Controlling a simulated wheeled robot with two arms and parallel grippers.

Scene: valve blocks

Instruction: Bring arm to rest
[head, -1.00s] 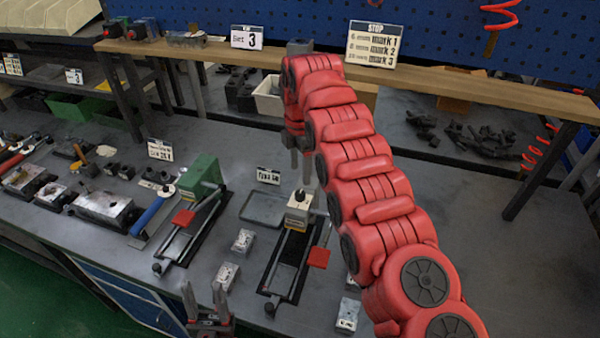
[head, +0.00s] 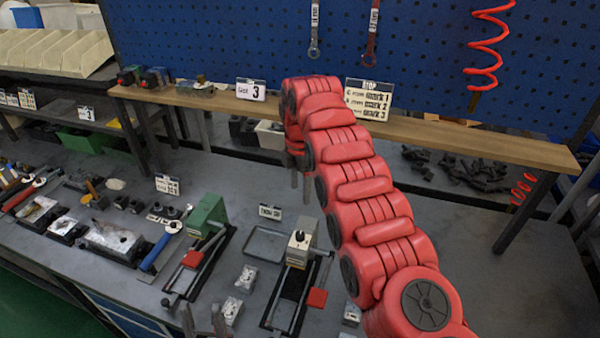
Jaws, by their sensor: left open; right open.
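My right arm is the long red one, reaching in from the lower right. Its gripper (head: 300,184) points down with its jaws apart and empty, above the bench behind the clamp fixture with the pale block (head: 300,248). My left gripper (head: 203,318) shows only in part at the bottom edge; its two fingers are apart with nothing seen between them. Small metal valve blocks lie on the bench, one (head: 247,277) beside the fixture, one (head: 231,309) nearer, and one (head: 351,313) partly hidden by my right arm.
A green clamp fixture (head: 207,216) and a grey tray (head: 266,244) stand on the bench. A blue-handled wrench (head: 157,250) lies left. The bench at right looks clear.

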